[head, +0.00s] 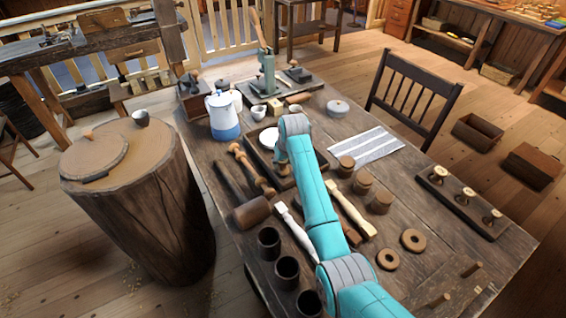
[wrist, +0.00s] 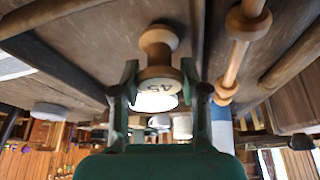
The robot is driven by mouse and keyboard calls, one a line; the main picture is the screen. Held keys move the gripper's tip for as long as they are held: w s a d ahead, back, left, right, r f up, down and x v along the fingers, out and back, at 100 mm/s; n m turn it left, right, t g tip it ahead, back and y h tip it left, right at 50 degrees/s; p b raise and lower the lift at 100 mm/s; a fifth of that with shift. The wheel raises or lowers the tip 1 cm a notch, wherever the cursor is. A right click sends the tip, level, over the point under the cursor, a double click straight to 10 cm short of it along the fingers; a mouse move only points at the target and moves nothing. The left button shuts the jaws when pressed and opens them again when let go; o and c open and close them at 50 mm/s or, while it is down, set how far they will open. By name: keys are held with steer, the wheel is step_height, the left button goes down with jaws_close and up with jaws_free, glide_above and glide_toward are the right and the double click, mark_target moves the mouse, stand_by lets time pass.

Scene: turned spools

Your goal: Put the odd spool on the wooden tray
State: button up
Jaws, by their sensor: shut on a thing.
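A turned wooden spool (wrist: 158,50) with a narrow waist and the number 45 on its end is between the two fingers of my gripper (wrist: 160,78), shut on it. Three stout brown spools (head: 362,182) stand to the right of my arm.
A mallet (head: 252,211) and turned wooden piece lie left of the tray. A blue-white pot (head: 222,118) stands beyond. A striped cloth (head: 368,145) lies right.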

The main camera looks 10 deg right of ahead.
steer(key=shift+f, duration=0.4)
steer(key=shift+f, duration=0.15)
steer(key=o, duration=1.1)
steer(key=shift+c, duration=0.2)
steer(key=v, duration=1.2)
steer(key=shift+w+a+r, duration=0.1)
steer(key=shift+a+r, duration=0.05)
steer(key=shift+r, duration=0.1)
